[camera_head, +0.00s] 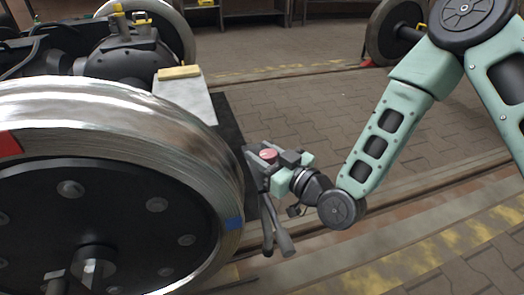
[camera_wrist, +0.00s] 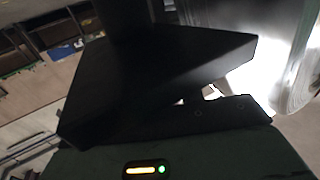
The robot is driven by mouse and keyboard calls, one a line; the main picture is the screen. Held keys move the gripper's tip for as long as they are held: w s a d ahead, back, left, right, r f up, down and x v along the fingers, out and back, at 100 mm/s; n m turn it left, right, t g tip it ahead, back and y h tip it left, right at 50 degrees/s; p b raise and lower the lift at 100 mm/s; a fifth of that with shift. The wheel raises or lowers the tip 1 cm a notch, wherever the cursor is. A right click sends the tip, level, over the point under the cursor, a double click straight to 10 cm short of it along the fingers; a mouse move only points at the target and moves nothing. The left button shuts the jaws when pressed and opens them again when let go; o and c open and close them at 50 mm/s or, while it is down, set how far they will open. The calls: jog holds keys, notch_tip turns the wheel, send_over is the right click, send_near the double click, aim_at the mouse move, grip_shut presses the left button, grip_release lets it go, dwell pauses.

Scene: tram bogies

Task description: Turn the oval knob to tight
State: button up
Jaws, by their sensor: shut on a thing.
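My gripper (camera_head: 258,163) is low beside the right edge of the big steel wheel, at the end of my green arm. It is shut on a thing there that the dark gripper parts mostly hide. A small reddish round piece (camera_head: 269,155) shows at the gripper; I cannot tell whether it is part of the oval knob. No tight mark can be read. In the wrist view a large black shape (camera_wrist: 150,75) fills the middle and hides the grip.
The steel wheel (camera_head: 115,110) with a blue mark fills the left. Two grey rods (camera_head: 276,232) hang below the gripper. A yellow-topped block (camera_head: 180,73) sits on a pale plate behind the wheel. Open paving (camera_head: 300,110) lies behind my arm, with rails across it.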

jog(key=m+t+h+p, duration=0.1)
jog(key=m+t+h, duration=0.1)
jog(key=h, duration=0.1)
jog(key=m+t+h+p, duration=0.1)
jog(key=m+t+h, duration=0.1)
jog(key=m+h, duration=0.1)
jog(key=shift+w+d+r+m+h+p, duration=0.1)
jog(key=shift+d+m+h+p, duration=0.2)
jog(key=shift+h, duration=0.4)
jog(key=shift+w+d+m+t+h, duration=0.15)
jog(key=shift+m+h, duration=0.75)
jog(key=shift+h, duration=0.5)
jog(key=shift+s+d+m+t+h, duration=0.15)
jog(key=shift+m+h, duration=0.75)
jog(key=shift+h, duration=0.5)
jog(key=shift+w, duration=0.1)
jog(key=o, duration=1)
jog(key=shift+s+a+p, duration=0.15)
jog(key=shift+s+p, duration=0.25)
jog(key=shift+s, duration=0.15)
jog(key=s+p, duration=0.4)
jog(key=s, duration=1.2)
jog(key=shift+s+a, duration=0.15)
jog(key=shift+a, duration=0.3)
